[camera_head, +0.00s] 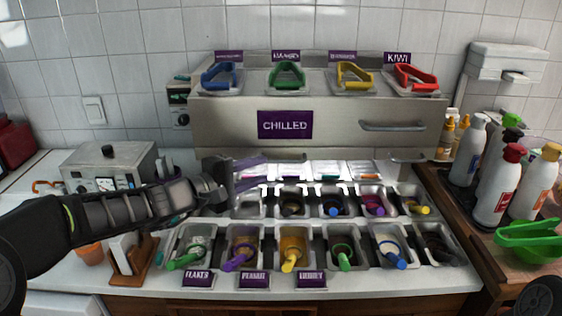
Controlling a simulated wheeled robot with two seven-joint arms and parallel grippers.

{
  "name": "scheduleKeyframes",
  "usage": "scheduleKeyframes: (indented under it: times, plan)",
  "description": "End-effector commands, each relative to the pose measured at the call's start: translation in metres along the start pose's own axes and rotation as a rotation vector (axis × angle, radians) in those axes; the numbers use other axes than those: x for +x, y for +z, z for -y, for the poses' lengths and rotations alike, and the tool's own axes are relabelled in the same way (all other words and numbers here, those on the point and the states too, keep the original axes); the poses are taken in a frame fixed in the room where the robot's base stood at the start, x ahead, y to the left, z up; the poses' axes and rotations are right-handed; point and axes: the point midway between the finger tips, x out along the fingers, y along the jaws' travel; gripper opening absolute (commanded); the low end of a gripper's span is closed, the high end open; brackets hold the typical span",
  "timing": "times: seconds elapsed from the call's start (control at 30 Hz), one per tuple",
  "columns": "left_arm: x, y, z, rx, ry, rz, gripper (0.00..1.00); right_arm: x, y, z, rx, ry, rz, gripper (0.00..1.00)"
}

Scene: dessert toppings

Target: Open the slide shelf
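A steel cabinet with a purple CHILLED sign (285,125) stands at the back of the counter. Its front panel (345,137) has a long horizontal handle (392,126) at the right. A smaller handle (408,156) shows just below it. Which part is the slide shelf, I cannot tell for sure. My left gripper (257,173) is in front of the cabinet's lower left part, above the back row of topping tubs. Its two fingers point right and look parted, with nothing seen between them. My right gripper is not in view.
Coloured tongs (287,75) lie on the cabinet top. A steel appliance (108,165) is at the left.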

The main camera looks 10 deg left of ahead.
Motion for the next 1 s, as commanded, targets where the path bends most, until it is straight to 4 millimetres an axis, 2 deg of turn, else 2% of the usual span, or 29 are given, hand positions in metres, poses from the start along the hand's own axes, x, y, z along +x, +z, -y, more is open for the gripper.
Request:
scheduleKeyframes:
  times: [0.17, 0.6, 0.97, 1.0]
  plan:
    - [0.01, 0.001, 0.0, 0.0, -0.001, 0.003, 0.32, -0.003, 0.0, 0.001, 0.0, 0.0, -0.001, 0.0]
    - [0.071, 0.001, 0.0, -0.001, -0.001, 0.002, 0.32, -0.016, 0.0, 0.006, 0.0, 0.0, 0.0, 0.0]
    - [0.078, 0.0, 0.001, 0.0, -0.002, 0.0, 0.32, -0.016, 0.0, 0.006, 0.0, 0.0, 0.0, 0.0]
    - [0.078, 0.0, 0.001, 0.0, -0.002, 0.0, 0.29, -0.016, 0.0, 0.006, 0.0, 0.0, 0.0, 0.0]
